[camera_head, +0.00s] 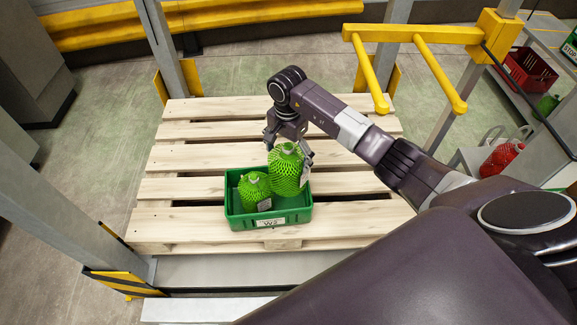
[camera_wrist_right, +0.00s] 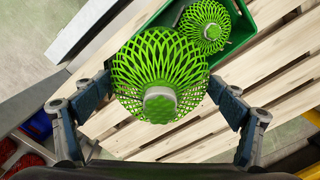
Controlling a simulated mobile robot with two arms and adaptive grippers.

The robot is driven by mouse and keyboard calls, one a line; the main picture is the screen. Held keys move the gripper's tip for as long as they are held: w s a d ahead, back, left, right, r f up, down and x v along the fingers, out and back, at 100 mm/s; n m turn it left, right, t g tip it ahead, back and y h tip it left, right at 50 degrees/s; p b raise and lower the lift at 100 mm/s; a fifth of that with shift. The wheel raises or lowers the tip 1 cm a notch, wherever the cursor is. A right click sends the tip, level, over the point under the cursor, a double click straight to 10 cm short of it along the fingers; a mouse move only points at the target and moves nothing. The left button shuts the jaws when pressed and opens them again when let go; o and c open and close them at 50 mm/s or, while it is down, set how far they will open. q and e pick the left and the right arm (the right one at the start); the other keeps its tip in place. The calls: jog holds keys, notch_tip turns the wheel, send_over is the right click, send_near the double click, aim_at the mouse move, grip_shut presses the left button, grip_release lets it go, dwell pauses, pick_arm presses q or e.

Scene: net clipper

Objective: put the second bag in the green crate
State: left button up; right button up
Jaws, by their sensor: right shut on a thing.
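The green crate (camera_head: 238,215) stands on a wooden pallet and carries a white label on its front. One green net bag (camera_head: 254,190) sits in its left part; it also shows in the right wrist view (camera_wrist_right: 207,25). My right gripper (camera_head: 288,150) is shut on a second green net bag (camera_head: 287,170), holding it upright at the crate's right part. In the right wrist view this held bag (camera_wrist_right: 160,75) is between the two fingers and covers part of the crate (camera_wrist_right: 160,22). Whether its bottom touches the crate floor is hidden. My left gripper is not in view.
The pallet (camera_head: 190,131) has bare slats around the crate. Grey posts with yellow guards (camera_head: 120,282) stand at its corners, and a yellow rail (camera_head: 415,34) is at the upper right. A red crate (camera_head: 528,72) and a red net bag (camera_head: 500,157) are at far right.

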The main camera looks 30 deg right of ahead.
aim_at(288, 143)
notch_tip(288, 143, down, 3)
jog(key=shift+f+b, duration=0.1)
jog(key=shift+b, duration=0.7)
jog(key=shift+f, duration=0.15)
jog(key=shift+w, duration=0.1)
jog(key=shift+f+b, duration=0.35)
jog(key=shift+b, duration=0.05)
jog(key=o, duration=1.9)
jog(key=shift+a+r+p, duration=0.1)
jog(key=shift+r+p, duration=0.45)
jog(key=shift+p, duration=0.05)
notch_tip(288, 143, up, 12)
jog(key=p, duration=0.7)
jog(key=shift+f, duration=0.1)
